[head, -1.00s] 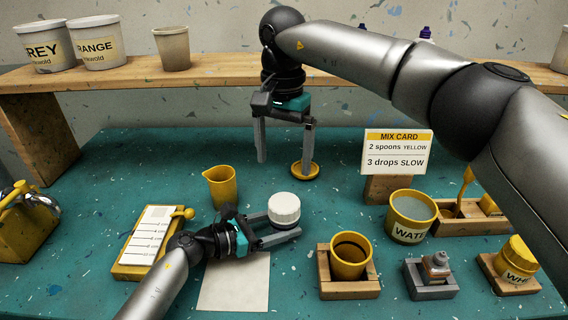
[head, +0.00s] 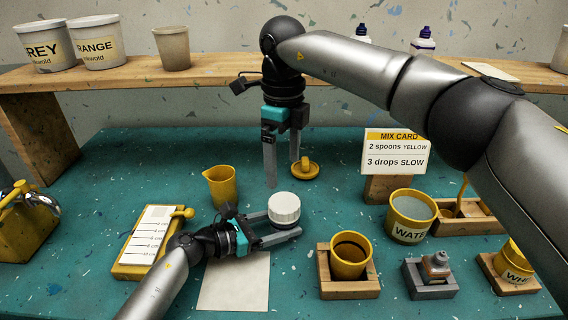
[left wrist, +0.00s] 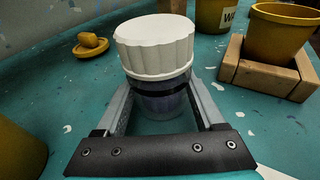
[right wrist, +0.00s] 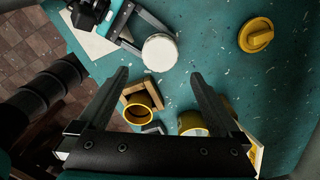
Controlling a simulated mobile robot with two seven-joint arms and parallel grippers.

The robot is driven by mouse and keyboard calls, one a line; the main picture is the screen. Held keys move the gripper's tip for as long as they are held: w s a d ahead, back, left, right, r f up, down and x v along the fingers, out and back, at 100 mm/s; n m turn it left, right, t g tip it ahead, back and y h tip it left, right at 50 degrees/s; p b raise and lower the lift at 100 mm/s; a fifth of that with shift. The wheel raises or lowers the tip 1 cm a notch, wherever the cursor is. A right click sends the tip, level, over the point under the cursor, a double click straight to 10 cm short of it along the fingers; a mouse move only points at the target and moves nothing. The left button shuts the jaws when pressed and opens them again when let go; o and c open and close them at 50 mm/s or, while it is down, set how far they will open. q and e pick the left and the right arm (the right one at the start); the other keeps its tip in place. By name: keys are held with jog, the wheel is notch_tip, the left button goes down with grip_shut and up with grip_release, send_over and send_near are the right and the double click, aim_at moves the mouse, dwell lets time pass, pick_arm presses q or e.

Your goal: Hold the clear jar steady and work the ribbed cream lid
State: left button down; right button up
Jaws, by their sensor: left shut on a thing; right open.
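The ribbed cream lid (head: 284,207) sits on top of the clear jar (left wrist: 160,100), which stands upright. The lid also shows in the left wrist view (left wrist: 155,45) and from above in the right wrist view (right wrist: 159,52). My left gripper (head: 285,238) is shut on the jar, one finger on each side below the lid. My right gripper (head: 284,172) is open and empty, pointing down above the table behind the jar. In the right wrist view its fingers (right wrist: 160,80) are wide apart, with the lid beyond them. Most of the jar is hidden in the head view.
A yellow knobbed disc (head: 305,170) lies behind the jar, near my right gripper. A yellow jug (head: 220,187) stands at left. A yellow cup in a wooden holder (head: 347,288), a water pot (head: 410,234) and a mix card (head: 396,153) are at right. A white sheet (head: 232,285) lies in front.

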aim_at(284, 201)
jog(key=m, duration=0.6)
jog(key=shift+f, duration=0.25)
jog(key=m, duration=0.6)
jog(key=shift+f, duration=0.2)
jog(key=shift+m, duration=0.3)
notch_tip(284, 201, down, 9)
jog(key=shift+d+f, duration=0.1)
jog(key=shift+f, duration=0.05)
jog(key=shift+r, duration=0.2)
jog(key=shift+c, duration=0.7)
jog(key=c, duration=0.9)
jog(key=n, duration=0.6)
jog(key=shift+c, duration=0.2)
jog(key=n, duration=1.9)
jog(key=shift+r, duration=3.25)
jog(key=shift+r, duration=0.1)
jog(key=shift+r, duration=2.4)
